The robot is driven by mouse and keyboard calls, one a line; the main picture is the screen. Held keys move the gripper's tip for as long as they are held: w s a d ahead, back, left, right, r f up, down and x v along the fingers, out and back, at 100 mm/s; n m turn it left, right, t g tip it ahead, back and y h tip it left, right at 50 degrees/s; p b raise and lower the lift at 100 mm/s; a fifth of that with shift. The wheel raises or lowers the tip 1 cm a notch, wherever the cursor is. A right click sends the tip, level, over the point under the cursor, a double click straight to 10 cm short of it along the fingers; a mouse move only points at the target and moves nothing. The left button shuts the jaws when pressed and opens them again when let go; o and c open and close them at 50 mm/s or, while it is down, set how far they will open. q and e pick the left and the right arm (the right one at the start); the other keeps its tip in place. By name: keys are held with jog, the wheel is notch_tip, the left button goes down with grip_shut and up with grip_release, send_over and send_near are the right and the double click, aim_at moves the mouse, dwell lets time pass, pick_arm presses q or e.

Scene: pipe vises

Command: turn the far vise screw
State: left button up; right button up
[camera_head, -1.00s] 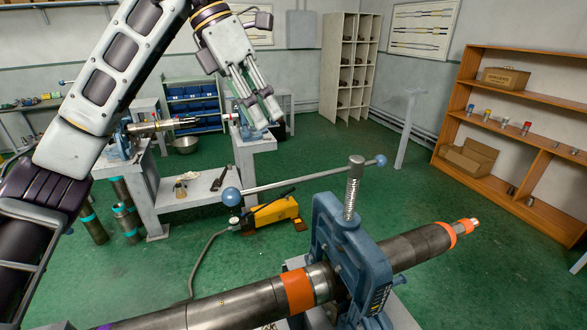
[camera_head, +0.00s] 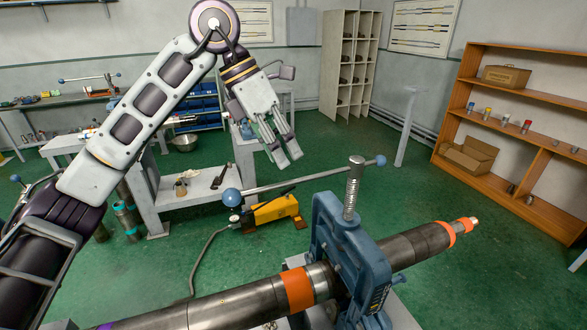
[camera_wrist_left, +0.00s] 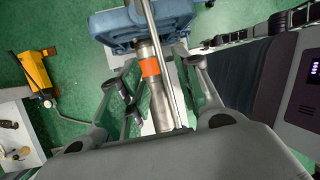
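A blue pipe vise (camera_head: 333,235) stands in front with its threaded screw (camera_head: 352,190) upright. A long steel handle bar (camera_head: 290,182) with blue ball ends crosses the screw top. The vise holds a dark pipe (camera_head: 230,306) with orange bands. My left gripper (camera_head: 282,152) is open and empty, above and beyond the bar in the head view. In the left wrist view my spread fingers (camera_wrist_left: 167,90) show over the bar (camera_wrist_left: 159,62), the blue vise (camera_wrist_left: 115,25) and the banded pipe (camera_wrist_left: 156,95); contact cannot be told. My right gripper is out of view.
A yellow pump (camera_head: 275,209) with a hose lies on the green floor behind the bar. A grey bench (camera_head: 200,190) stands at back left, partly behind my arm. A back bench carries another handle bar (camera_head: 90,78). Wooden shelves (camera_head: 540,140) stand right.

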pick_arm(q)
jog(key=shift+p+x, duration=0.35)
jog(key=shift+x, duration=2.5)
grip_shut()
